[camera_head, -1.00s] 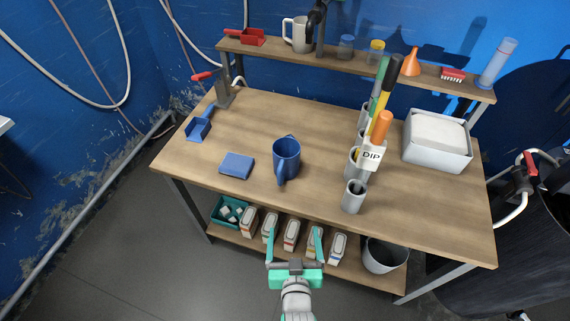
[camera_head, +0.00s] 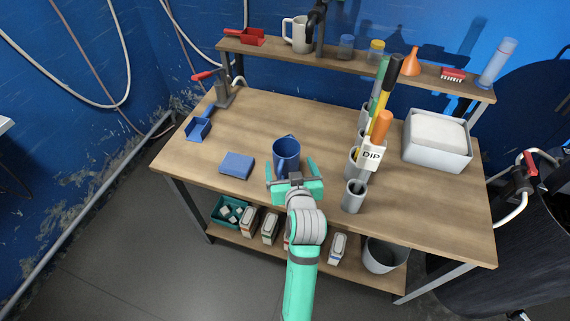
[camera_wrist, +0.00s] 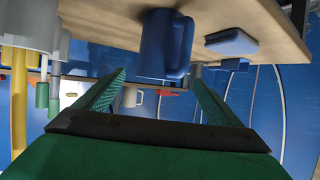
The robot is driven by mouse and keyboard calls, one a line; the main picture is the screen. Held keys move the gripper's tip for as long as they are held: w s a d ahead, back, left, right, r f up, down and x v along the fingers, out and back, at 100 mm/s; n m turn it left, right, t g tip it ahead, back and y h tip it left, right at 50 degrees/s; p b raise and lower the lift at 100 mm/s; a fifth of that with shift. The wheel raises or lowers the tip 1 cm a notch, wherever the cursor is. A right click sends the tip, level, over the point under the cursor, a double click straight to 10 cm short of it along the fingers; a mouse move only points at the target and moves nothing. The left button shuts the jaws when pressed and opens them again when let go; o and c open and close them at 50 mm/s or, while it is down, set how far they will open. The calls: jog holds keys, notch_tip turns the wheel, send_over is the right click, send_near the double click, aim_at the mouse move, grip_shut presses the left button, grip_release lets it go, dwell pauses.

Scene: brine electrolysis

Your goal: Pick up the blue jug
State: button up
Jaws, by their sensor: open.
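The blue jug (camera_head: 286,150) stands upright on the wooden table, near the middle of its front half. In the wrist view the picture is upside down, and the jug (camera_wrist: 161,44) shows with its handle on the right. My gripper (camera_head: 290,167) is open at the table's front, just on the near side of the jug, with a finger to each side. The wrist view shows both fingers (camera_wrist: 160,85) spread and empty, with the jug ahead between them. The jug's lower front is partly hidden by my gripper in the head view.
A blue sponge-like block (camera_head: 237,165) lies left of the jug. Grey tube holders (camera_head: 353,196) with tall coloured handles and a DIP tag (camera_head: 371,156) stand close on the right. A white bin (camera_head: 437,158) is at the right.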

aim_at(288, 158)
jog(key=shift+r+x, duration=0.2)
jog(key=shift+x, duration=3.6)
jog(key=c, duration=1.5)
jog(key=shift+w, duration=0.1)
